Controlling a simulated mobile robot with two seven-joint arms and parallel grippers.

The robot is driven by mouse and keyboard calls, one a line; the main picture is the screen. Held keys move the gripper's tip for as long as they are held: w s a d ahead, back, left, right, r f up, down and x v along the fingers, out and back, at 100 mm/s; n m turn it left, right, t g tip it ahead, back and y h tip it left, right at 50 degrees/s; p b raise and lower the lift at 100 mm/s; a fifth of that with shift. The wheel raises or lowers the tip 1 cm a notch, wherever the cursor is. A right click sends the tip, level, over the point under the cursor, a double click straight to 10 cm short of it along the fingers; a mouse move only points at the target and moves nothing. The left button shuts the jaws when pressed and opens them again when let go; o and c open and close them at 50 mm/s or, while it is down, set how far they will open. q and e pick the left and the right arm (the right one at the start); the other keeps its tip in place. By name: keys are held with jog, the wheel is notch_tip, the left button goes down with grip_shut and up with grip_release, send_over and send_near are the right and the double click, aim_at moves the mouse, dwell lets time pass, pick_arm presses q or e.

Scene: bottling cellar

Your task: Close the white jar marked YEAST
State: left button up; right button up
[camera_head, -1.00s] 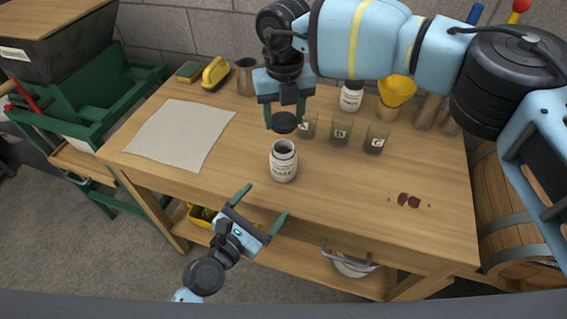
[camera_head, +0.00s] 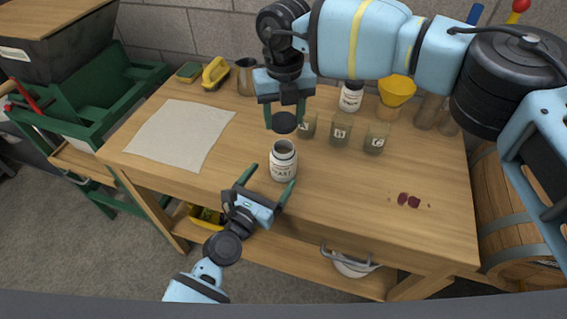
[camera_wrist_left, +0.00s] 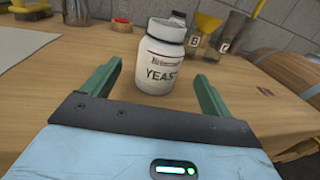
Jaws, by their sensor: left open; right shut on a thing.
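The white jar marked YEAST (camera_head: 283,164) stands upright and open on the table, its dark mouth facing up. It also shows in the left wrist view (camera_wrist_left: 160,62), label toward the camera. My left gripper (camera_head: 267,182) is open at the table's front edge. In the left wrist view its two green fingers (camera_wrist_left: 157,80) point toward the jar, one to each side, and the jar stands just ahead between them.
Several labelled glasses (camera_head: 340,132) stand behind and right of the jar, near another white jar (camera_head: 351,96) and a yellow funnel (camera_head: 396,92). A pale cloth (camera_head: 180,134) lies left. Dark red spots (camera_head: 408,200) mark the right front. The table between is clear.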

pick_arm(q)
jog(key=x, duration=0.7)
jog(key=shift+w+d, duration=0.15)
jog(key=shift+w, duration=0.15)
jog(key=c, duration=1.5)
pick_arm(e)
send_over(284, 141)
jog(key=s, duration=0.3)
jog(key=shift+w+f, duration=0.2)
jog(key=shift+f, duration=2.3)
jog(key=shift+f, duration=0.1)
jog(key=shift+f, duration=0.75)
jog(key=shift+f, duration=0.6)
